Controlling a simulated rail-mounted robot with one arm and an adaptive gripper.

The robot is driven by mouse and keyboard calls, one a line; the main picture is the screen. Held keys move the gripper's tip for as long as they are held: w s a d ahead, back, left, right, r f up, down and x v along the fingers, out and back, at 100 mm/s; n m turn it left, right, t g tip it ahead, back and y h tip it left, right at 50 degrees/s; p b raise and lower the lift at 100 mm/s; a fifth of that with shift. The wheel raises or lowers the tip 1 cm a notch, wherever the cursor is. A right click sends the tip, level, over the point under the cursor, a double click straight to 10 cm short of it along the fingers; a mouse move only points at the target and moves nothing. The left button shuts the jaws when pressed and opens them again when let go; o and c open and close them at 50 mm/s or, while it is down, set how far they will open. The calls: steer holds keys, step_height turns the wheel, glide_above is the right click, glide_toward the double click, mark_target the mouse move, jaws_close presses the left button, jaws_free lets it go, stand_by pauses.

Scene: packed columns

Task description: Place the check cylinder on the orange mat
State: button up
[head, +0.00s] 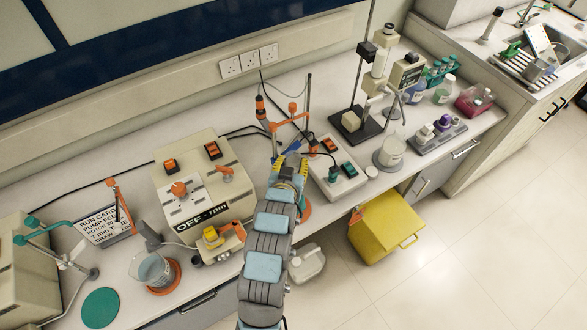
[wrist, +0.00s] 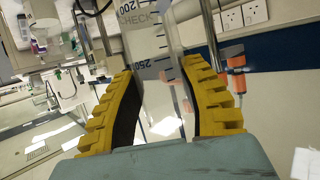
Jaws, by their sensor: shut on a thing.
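The check cylinder (wrist: 148,45) is clear, with dark graduations and "CHECK" lettering. In the wrist view it stands between the yellow fingers of my gripper (wrist: 160,85), which are shut on it. In the head view my gripper (head: 291,165) is over the bench, behind the front edge; the cylinder is hard to make out there. An orange round mat (head: 306,212) shows partly beside my arm, which hides the rest of it. Another orange disc (head: 178,277) lies under a beaker at the left.
A pump box (head: 195,170) marked "OFF - rpm" stands left of my arm. A switch box (head: 338,183) and a stand with an orange clamp (head: 288,122) are close at the right and behind. A green mat (head: 100,308) lies at the left front. A yellow bin (head: 385,228) stands below.

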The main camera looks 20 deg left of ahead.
steer(key=shift+w+d+f, duration=0.1)
steer(key=shift+w+f, duration=0.05)
steer(key=shift+f, duration=1.75)
steer(key=o, duration=1.2)
steer(key=shift+c, duration=0.2)
steer(key=p+v, duration=0.1)
steer(key=v, duration=1.1)
steer(key=shift+p, duration=0.4)
